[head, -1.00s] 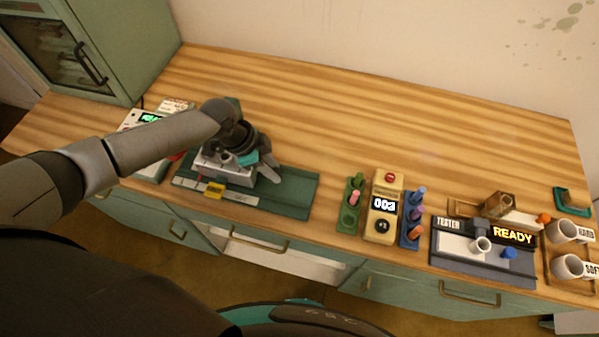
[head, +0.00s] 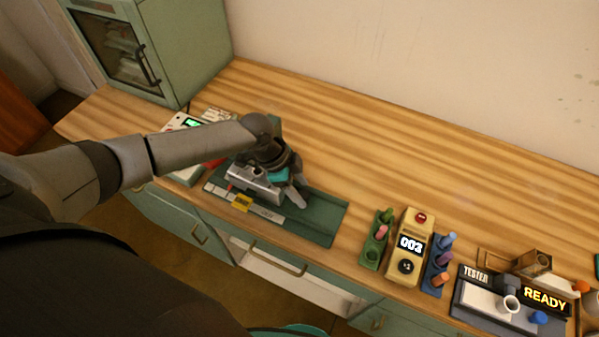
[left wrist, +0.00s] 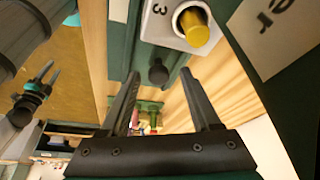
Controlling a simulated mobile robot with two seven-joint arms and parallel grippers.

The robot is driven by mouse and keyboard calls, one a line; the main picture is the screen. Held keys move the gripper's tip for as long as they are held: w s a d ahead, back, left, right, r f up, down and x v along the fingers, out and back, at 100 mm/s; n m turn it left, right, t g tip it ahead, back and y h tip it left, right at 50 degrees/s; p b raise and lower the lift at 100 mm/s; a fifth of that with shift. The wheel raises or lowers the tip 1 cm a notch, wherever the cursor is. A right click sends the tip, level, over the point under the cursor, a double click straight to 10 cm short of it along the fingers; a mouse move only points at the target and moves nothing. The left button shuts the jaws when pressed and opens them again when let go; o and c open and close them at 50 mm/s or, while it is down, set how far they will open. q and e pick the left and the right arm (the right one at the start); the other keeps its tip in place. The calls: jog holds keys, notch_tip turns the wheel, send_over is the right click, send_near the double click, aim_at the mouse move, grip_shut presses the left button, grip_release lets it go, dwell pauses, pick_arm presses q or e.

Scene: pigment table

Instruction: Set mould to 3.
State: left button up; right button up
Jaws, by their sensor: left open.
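The pale metal mould block (head: 258,184) sits on the left part of a long green base (head: 325,217) near the table's front edge. A yellow tag (head: 242,203) stands at the strip along its front. In the left wrist view a white block (left wrist: 160,22) bears a "3" and a yellow peg (left wrist: 194,27). My left gripper (head: 288,188) is over the block's right end, its fingers pointing down. In the left wrist view its jaws (left wrist: 163,82) are open, with a dark round knob (left wrist: 158,73) between the tips. What looks like my right gripper (left wrist: 35,95) shows small at left.
A green cabinet (head: 185,50) stands at the back left. The table's back middle is clear.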

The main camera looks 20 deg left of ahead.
pick_arm(q)
notch_tip(320, 180, up, 20)
jog(key=p, duration=0.1)
pick_arm(e)
jog(key=shift+r, duration=0.65)
pick_arm(q)
jog(key=shift+f, duration=0.1)
